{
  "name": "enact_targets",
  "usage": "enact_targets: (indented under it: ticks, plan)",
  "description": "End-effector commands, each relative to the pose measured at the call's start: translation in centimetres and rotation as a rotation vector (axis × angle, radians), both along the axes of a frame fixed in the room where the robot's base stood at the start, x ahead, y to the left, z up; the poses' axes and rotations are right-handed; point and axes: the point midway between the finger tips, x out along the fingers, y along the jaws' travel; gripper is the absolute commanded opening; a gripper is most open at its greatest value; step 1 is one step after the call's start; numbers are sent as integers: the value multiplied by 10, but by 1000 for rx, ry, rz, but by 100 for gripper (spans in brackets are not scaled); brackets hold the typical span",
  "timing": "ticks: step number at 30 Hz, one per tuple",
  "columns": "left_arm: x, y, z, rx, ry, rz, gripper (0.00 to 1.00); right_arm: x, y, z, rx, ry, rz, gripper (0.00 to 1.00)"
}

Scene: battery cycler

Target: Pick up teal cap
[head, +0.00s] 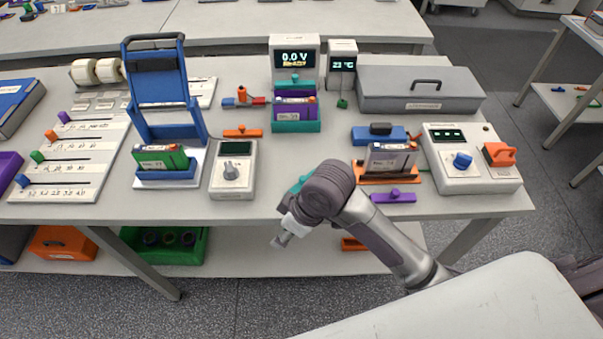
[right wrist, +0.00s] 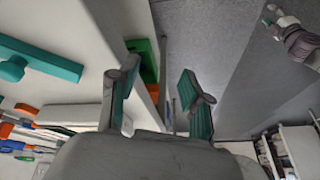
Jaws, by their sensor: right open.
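A teal cap (head: 299,184) lies near the front edge of the table in the head view, partly hidden behind my right arm. In the right wrist view, the teal cap (right wrist: 45,63), a flat bar with a round knob, lies on the pale tabletop at upper left. My right gripper (head: 281,240) hangs over the front edge of the table. In the right wrist view, the right gripper (right wrist: 158,90) has its two teal-padded fingers wide apart with nothing between them, the cap to their left. Part of my left gripper (right wrist: 272,16) shows at upper right there; its fingers are too small to judge.
An orange cap (head: 243,132) and a purple cap (head: 393,197) lie on the table. A grey meter with a knob (head: 233,174) stands left of the teal cap. An orange battery holder (head: 388,178) stands to the right. A green bin (head: 165,245) is on the lower shelf.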

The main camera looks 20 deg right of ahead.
Motion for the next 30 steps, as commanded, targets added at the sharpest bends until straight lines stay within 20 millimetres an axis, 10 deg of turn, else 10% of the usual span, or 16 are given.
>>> enact_targets:
  ticks: [14,30]
  plan:
    - [11,-1,1,-2,-19,0,49,44,2,38,-105,7,231,48]
    - [10,0,2,-1,-16,0,49,113,-69,154,-380,123,446,48]
